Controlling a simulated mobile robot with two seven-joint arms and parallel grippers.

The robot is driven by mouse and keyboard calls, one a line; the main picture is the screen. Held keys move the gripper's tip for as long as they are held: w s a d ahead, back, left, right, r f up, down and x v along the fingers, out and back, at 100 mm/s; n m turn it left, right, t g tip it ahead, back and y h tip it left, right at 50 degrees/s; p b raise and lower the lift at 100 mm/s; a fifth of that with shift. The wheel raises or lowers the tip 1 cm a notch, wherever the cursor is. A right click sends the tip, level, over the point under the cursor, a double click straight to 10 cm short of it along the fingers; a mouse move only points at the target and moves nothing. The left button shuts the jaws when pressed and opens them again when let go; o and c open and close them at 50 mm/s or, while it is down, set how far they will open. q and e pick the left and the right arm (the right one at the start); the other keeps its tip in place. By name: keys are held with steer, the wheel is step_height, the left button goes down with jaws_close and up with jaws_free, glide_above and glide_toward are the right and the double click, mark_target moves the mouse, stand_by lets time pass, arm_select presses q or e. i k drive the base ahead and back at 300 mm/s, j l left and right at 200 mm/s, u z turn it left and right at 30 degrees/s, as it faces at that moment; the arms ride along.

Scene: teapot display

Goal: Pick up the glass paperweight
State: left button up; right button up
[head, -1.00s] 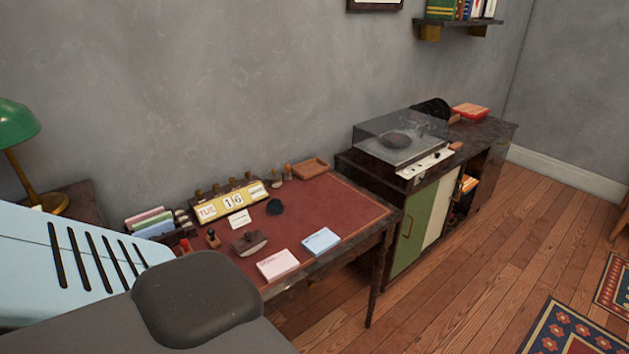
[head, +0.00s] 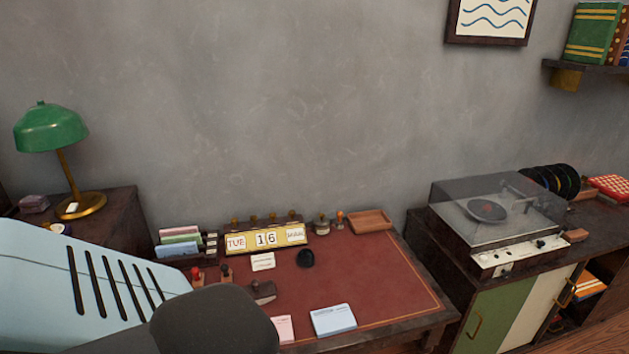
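Neither of my grippers is in view. Pale blue and dark grey parts of my own body cover the lower left and hide the near left part of the desk.
A white card (head: 263,261), stampers, a rocker blotter (head: 262,291) and pink and blue note pads (head: 333,320) lie around it. A wooden tray (head: 370,221) is at the back right. A green lamp (head: 52,128) stands left, a record player (head: 497,215) right.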

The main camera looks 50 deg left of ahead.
mark_target(305, 257)
steer(key=i+l+u, duration=0.15)
steer(key=u, duration=0.2)
steer(key=i+l+u, duration=0.3)
steer(key=l+u, duration=0.1)
steer(key=u, duration=0.25)
steer(key=i+l+u, duration=0.2)
steer(key=l+u, duration=0.2)
steer(key=l, duration=0.15)
steer(key=i+l+u, duration=0.25)
steer(key=k+l, duration=0.05)
steer(key=k, duration=0.05)
